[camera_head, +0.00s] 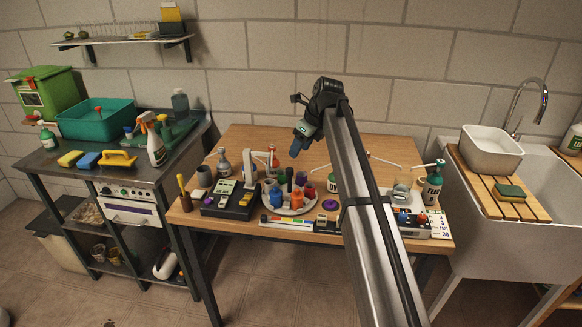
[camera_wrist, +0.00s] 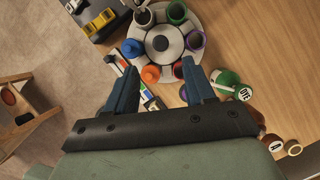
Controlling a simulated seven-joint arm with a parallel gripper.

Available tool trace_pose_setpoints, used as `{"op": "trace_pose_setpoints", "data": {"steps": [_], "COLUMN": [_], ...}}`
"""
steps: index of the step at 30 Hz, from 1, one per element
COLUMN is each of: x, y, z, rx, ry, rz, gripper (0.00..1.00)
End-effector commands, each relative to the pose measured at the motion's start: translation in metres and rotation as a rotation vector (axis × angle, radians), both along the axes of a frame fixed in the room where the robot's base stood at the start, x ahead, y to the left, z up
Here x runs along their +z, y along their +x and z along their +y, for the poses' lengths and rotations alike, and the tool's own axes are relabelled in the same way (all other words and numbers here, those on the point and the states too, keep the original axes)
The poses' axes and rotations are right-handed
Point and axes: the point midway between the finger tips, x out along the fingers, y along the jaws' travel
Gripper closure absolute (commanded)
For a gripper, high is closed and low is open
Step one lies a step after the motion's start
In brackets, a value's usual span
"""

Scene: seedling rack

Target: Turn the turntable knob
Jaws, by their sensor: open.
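The round pale turntable (camera_wrist: 185,50) lies on the wooden table below my gripper, with several coloured cups and bottles around its rim. At its middle is a small dark round hub (camera_wrist: 161,43), which looks like the knob.
A ruler-like strip (camera_head: 285,221) lies in front. The table's back strip (camera_head: 250,140) is bare.

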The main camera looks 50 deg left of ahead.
Motion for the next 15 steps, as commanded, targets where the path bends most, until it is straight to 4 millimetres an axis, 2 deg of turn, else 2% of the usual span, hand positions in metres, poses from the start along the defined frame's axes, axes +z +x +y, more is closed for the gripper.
{"op": "trace_pose_setpoints", "data": {"steps": [1, 6, 15], "x": [-0.01, -0.038, -0.075], "y": [-0.002, -0.006, -0.011], "z": [0.003, 0.014, 0.029], "rx": [0.0, 0.001, 0.001], "ry": [-0.001, -0.001, -0.001], "rz": [0.001, 0.0, -0.001], "gripper": [0.46, 0.46, 0.46]}}
